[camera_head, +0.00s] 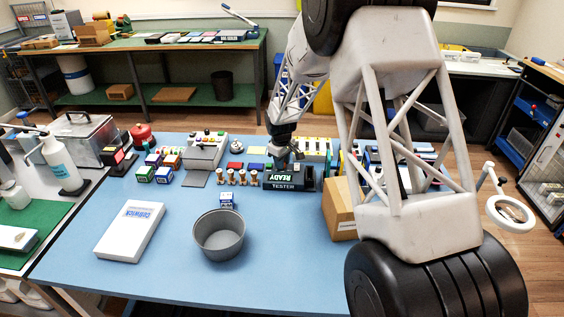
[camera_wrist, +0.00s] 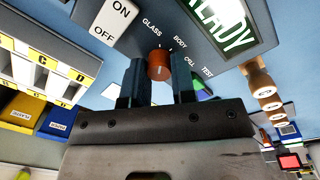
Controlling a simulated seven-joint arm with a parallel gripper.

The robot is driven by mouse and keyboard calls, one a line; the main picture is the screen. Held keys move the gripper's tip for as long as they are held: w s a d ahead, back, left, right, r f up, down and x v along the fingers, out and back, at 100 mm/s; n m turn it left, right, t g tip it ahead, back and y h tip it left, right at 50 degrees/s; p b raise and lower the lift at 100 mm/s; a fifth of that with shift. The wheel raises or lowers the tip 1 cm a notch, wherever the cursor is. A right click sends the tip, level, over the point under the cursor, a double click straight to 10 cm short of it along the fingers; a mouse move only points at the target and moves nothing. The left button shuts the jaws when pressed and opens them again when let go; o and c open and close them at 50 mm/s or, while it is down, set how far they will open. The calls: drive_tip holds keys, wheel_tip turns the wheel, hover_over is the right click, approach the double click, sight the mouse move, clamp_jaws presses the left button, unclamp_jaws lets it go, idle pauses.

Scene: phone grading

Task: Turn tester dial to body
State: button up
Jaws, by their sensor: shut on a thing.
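The tester (camera_head: 276,187) is a dark box on the blue table, with a lit READY screen. In the wrist view its panel (camera_wrist: 215,58) carries the labels GLASS, BODY, CELL and TEST around a copper-coloured dial (camera_wrist: 159,65). My gripper (camera_wrist: 159,82) is shut on the dial, with one dark finger on each side of it. In the head view my gripper (camera_head: 284,160) comes down on the tester from above. I cannot tell for sure which label the dial points to. An ON/OFF switch (camera_wrist: 116,18) sits beside the dial.
A grey bin (camera_head: 219,237) and a white box (camera_head: 130,231) are nearer the front.

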drive_tip(key=m, duration=0.3)
drive_tip(key=shift+m, duration=2.1)
drive_tip(key=o, duration=0.9)
drive_tip(key=shift+r, duration=0.1)
drive_tip(key=shift+a+r, duration=0.15)
drive_tip(key=shift+r, duration=3.65)
